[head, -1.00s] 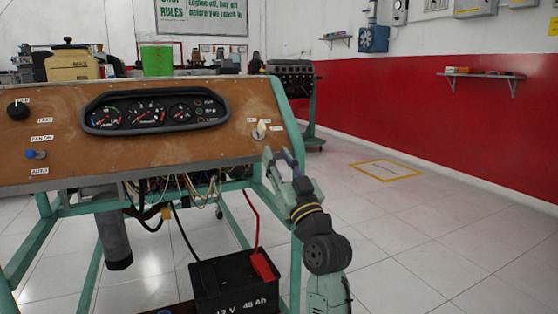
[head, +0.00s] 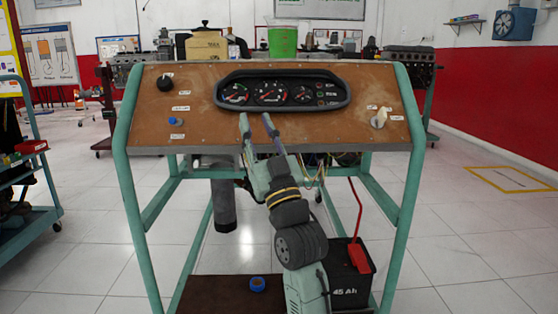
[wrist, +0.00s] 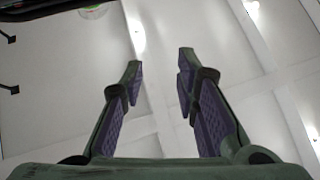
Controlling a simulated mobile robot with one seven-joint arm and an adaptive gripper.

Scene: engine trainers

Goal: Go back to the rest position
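My gripper (head: 257,121) is raised in front of the lower edge of the brown control panel (head: 200,110), left of its middle in the head view. Its two fingers stand apart with nothing between them. In the wrist view my gripper (wrist: 158,70) also shows open and empty, against the ceiling. The panel carries a gauge cluster (head: 271,91), a black knob (head: 165,83), a blue switch (head: 176,121) and a key switch (head: 380,117). Whether a fingertip touches the panel cannot be told.
The green frame (head: 129,170) of the engine trainer stands directly ahead. A battery (head: 350,285) and a blue roll (head: 257,284) are low on it. A cart (head: 30,190) stands at the left. Floor is clear at the right (head: 470,240).

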